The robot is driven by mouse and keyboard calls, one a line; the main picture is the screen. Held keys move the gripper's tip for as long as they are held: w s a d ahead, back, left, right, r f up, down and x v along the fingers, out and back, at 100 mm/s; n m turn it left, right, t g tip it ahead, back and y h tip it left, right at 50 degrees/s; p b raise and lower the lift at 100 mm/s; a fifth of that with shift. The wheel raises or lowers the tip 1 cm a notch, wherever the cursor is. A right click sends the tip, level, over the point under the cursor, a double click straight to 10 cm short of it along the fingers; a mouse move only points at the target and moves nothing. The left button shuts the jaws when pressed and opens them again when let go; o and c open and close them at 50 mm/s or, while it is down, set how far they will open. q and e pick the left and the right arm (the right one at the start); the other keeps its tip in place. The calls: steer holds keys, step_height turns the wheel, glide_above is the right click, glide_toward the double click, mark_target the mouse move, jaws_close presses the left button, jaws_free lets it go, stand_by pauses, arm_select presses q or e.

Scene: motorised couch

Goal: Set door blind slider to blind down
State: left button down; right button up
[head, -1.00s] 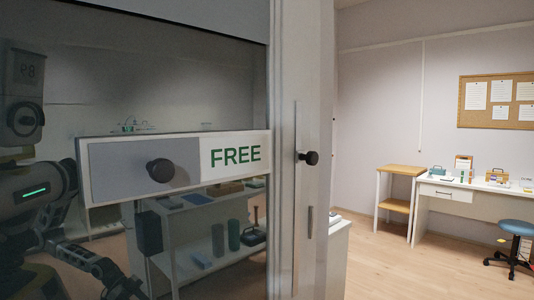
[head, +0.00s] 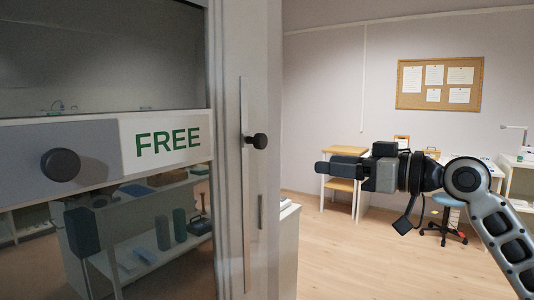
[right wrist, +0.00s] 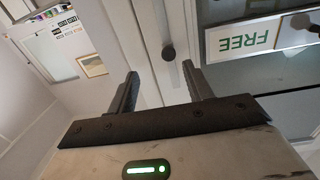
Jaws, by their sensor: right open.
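The blind slider is a black knob (head: 256,141) in a tall narrow vertical slot (head: 246,215) on the pale door frame. The knob sits about midway up the strip. In the right wrist view the knob (right wrist: 168,50) shows beyond and between the fingertips, apart from them. My right gripper (head: 322,161) is to the right of the knob in the head view, fingers pointing left, open and empty. Its two spread fingers also show in the right wrist view (right wrist: 160,72). My left gripper is not in view.
A sign panel reading FREE (head: 168,141) with its own round black knob (head: 60,165) crosses the dark glass at left. A small dark handle (head: 260,211) is low on the frame. Beyond are a wooden-topped stand (head: 344,151), a blue stool (head: 446,199) and open floor.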

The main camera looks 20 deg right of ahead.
step_height(320, 180, up, 3)
steer(key=s, duration=0.1)
steer(key=p, duration=0.6)
glide_toward(264, 140)
steer(key=shift+n+y, duration=0.3)
steer(key=x, duration=0.8)
steer(key=shift+w, duration=0.2)
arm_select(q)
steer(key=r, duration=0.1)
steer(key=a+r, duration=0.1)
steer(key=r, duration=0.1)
arm_select(e)
steer(key=shift+w+a+f, duration=0.15)
steer(key=shift+w+a, duration=0.15)
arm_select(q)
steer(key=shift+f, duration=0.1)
